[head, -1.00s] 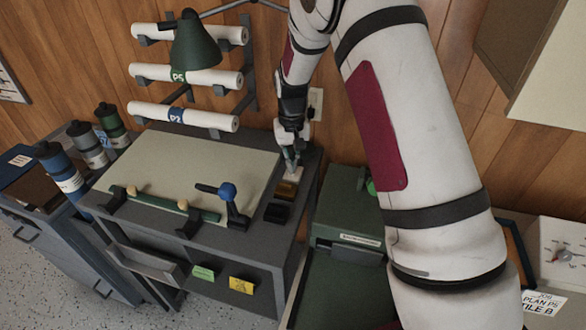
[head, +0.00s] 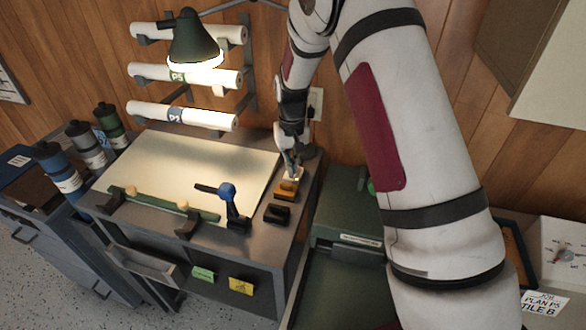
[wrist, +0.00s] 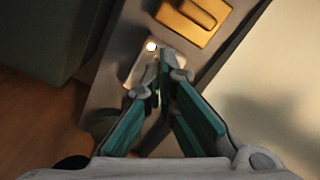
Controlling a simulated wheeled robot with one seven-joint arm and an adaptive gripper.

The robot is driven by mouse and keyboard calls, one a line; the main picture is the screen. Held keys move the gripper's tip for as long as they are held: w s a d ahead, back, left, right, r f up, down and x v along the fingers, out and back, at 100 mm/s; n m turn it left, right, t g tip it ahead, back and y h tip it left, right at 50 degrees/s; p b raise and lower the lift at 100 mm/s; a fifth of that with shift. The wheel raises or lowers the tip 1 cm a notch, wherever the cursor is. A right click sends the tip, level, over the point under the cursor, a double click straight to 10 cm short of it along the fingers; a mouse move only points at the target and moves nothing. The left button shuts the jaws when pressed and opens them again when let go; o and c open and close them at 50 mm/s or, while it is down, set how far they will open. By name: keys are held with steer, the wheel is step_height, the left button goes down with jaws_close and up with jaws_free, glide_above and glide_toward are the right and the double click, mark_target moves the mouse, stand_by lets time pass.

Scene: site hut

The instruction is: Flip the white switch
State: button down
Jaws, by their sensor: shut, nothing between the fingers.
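The white switch (head: 298,174) sits on the right side of the grey desk top, close to the wall and mostly hidden by my gripper in the head view. In the wrist view its pale plate (wrist: 133,76) shows beside the fingers, with a small glowing light at one end. My gripper (head: 292,171) points down at the switch, shut and empty. In the wrist view the closed fingertips (wrist: 169,66) overlap the plate; I cannot tell whether they touch it. The green desk lamp (head: 195,42) is lit and shines on the drawing board.
A brass-coloured switch (head: 287,189) and a dark switch (head: 276,214) lie in line in front of the white one. The drawing board (head: 190,165) fills the desk's left, with a blue-knobbed lever (head: 227,192) at its front. A green cabinet (head: 343,215) stands right.

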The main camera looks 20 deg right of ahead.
steer(key=shift+r+p, duration=0.7)
steer(key=shift+r, duration=2.75)
steer(key=s+r+t, duration=0.2)
steer(key=s+r, duration=1.2)
steer(key=r, duration=0.4)
steer(key=s+r+t, duration=0.1)
steer(key=s+r, duration=0.1)
steer(key=s, duration=0.8)
steer(key=s+r+t, duration=0.1)
steer(key=s+t, duration=0.1)
steer(key=s, duration=0.8)
steer(key=shift+s+r+n, duration=0.15)
steer(key=shift+r+n, duration=0.25)
steer(key=shift+d, duration=0.1)
